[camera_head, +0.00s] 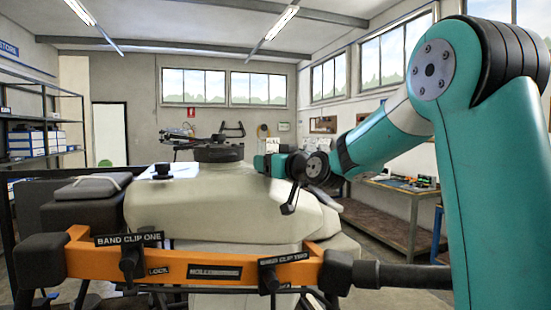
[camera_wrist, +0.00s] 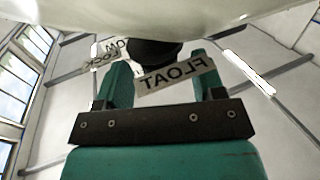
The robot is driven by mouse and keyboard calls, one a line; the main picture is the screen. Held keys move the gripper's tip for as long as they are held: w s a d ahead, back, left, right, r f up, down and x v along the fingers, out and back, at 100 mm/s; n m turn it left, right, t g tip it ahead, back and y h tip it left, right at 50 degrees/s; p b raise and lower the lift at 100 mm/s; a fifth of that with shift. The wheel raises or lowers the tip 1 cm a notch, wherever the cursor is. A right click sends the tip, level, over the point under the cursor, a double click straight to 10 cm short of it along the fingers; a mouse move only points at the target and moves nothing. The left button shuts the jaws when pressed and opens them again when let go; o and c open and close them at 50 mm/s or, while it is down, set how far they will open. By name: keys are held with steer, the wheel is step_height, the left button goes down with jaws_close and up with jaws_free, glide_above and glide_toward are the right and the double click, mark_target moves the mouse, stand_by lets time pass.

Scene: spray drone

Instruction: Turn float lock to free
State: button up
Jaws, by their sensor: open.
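In the wrist view a dark round knob (camera_wrist: 152,53) shows under the pale tank. My gripper (camera_wrist: 161,62) is open, with one teal finger on each side of the knob in this view. Whether they touch it cannot be told. In the head view my arm reaches in from the right to the pale tank (camera_head: 200,205); the fingertips cannot be made out there.
The drone's orange bar (camera_head: 200,262) crosses the front, with black clips labelled BAND CLIP ONE (camera_head: 130,258) and BAND CLIP TWO (camera_head: 270,278). A black cap (camera_head: 218,153) tops the tank. A workbench (camera_head: 400,195) stands at the right and shelving (camera_head: 40,140) at the left.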

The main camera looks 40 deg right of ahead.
steer(key=c, duration=0.9)
steer(key=shift+d, duration=0.45)
steer(key=shift+a, duration=0.35)
steer(key=shift+c, duration=0.2)
steer(key=shift+b, duration=0.3)
